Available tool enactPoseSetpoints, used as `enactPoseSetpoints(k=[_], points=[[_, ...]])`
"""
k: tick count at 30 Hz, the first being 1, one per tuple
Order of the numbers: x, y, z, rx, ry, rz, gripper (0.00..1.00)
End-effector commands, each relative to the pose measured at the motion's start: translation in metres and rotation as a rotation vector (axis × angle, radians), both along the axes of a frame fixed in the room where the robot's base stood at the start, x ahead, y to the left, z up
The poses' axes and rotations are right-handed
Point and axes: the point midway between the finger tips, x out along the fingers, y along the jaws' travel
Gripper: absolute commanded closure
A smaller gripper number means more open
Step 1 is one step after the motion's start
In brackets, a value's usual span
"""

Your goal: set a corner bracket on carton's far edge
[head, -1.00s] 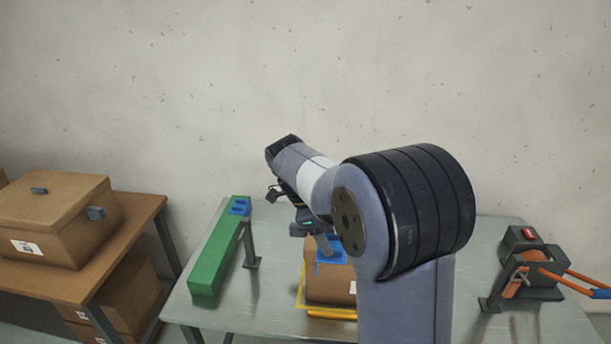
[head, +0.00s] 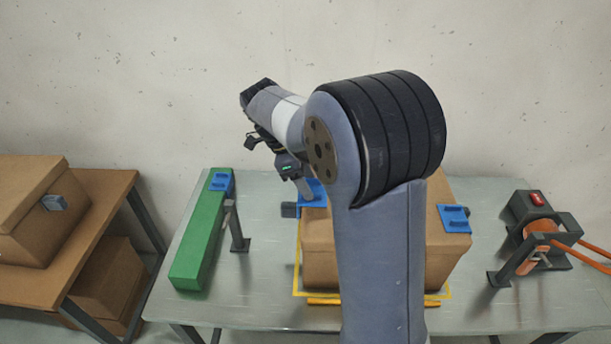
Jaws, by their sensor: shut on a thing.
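The brown carton (head: 318,250) stands on the grey table, partly hidden behind my arm. My gripper (head: 304,188) is at the carton's upper left and is shut on a blue corner bracket (head: 317,197). The held bracket is at the far left corner of the carton's top; whether it touches the carton I cannot tell. Another blue corner bracket (head: 453,218) sits on the carton's right edge. A blue bracket (head: 221,181) rests at the far end of the green holder (head: 198,245). My arm hides much of the carton's top and far edge.
A yellow frame line (head: 440,296) surrounds the carton's base on the table (head: 265,310). A strapping tool (head: 538,240) with orange straps stands at the right. A grey post (head: 237,228) stands beside the green holder. A brown bench (head: 95,200) with cartons is at the left.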

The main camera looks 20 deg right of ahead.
Motion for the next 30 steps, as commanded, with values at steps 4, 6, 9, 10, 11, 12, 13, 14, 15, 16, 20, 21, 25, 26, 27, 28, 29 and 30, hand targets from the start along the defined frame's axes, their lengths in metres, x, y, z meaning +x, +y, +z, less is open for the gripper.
enactPoseSetpoints(k=[4,6,9,10,11,12,13,14,15,16,20,21,25,26,27,28,29,30], points=[[0.000,0.000,-0.019,-0.001,0.002,0.001,0.73],[0.000,0.000,-0.026,-0.001,0.002,0.001,0.73],[0.000,0.000,-0.036,-0.001,0.002,0.001,0.73],[0.000,0.000,-0.039,-0.001,0.002,0.001,0.73],[0.000,0.000,-0.042,-0.001,0.002,0.001,0.73],[0.000,0.000,-0.047,0.000,0.000,0.001,0.73],[0.000,0.000,-0.049,0.000,0.000,0.000,0.73],[0.000,0.000,-0.052,0.000,0.000,0.000,0.73],[0.000,0.000,-0.056,0.000,0.000,0.000,0.73],[0.000,0.000,-0.059,0.000,-0.001,0.000,0.73],[0.000,0.000,-0.067,0.000,-0.001,0.000,0.73],[0.000,0.000,-0.068,0.000,-0.001,0.000,0.73],[0.000,0.000,-0.070,0.000,-0.001,0.000,0.73],[0.000,0.000,-0.070,0.000,-0.001,0.000,0.73],[0.000,0.000,-0.069,0.000,-0.001,0.000,0.73],[0.000,0.000,-0.069,0.000,-0.001,0.000,0.73],[0.000,0.000,-0.069,0.000,-0.001,0.000,0.73],[0.000,0.000,-0.069,0.000,0.000,0.000,0.73]])
